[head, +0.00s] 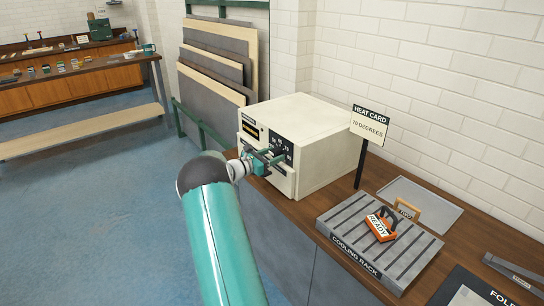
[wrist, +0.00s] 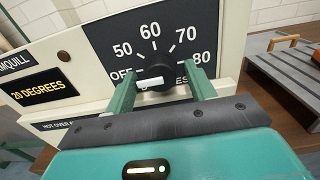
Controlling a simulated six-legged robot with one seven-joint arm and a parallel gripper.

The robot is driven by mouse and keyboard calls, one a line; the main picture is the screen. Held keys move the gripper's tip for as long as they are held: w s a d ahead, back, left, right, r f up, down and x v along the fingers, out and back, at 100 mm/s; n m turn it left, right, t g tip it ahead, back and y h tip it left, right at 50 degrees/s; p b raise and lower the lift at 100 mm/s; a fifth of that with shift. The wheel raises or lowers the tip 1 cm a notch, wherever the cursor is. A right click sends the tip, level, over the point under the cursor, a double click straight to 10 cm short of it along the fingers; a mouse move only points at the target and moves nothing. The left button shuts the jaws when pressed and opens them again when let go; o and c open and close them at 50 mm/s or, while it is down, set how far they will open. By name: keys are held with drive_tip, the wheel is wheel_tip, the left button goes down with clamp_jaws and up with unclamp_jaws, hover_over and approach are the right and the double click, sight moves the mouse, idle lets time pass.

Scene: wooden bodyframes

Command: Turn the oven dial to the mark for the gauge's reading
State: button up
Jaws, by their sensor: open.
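The cream oven (head: 300,135) stands on the wooden bench, its front facing left. In the wrist view its black dial panel (wrist: 107,48) carries the marks OFF, 50, 60, 70 and 80. A white bar on the dial (wrist: 150,82) lies nearly level, its left end near OFF. A lit display (wrist: 45,88) on the oven reads 20 DEGREES. The heat card (head: 369,125) on a post beside the oven reads 70 DEGREES. My gripper (wrist: 160,70) is open at the panel, its fingers either side of the dial's bar, with visible gaps. It also shows in the head view (head: 264,160).
The cooling rack (head: 335,222) holds an orange READY item (head: 380,228) in front of the oven. A grey tray (head: 440,205) lies behind the rack, and tongs (head: 515,272) lie at right. Boards (head: 212,85) lean behind the oven. Blue floor at left is clear.

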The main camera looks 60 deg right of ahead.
drive_tip(key=shift+c, duration=0.4)
drive_tip(key=c, duration=0.9)
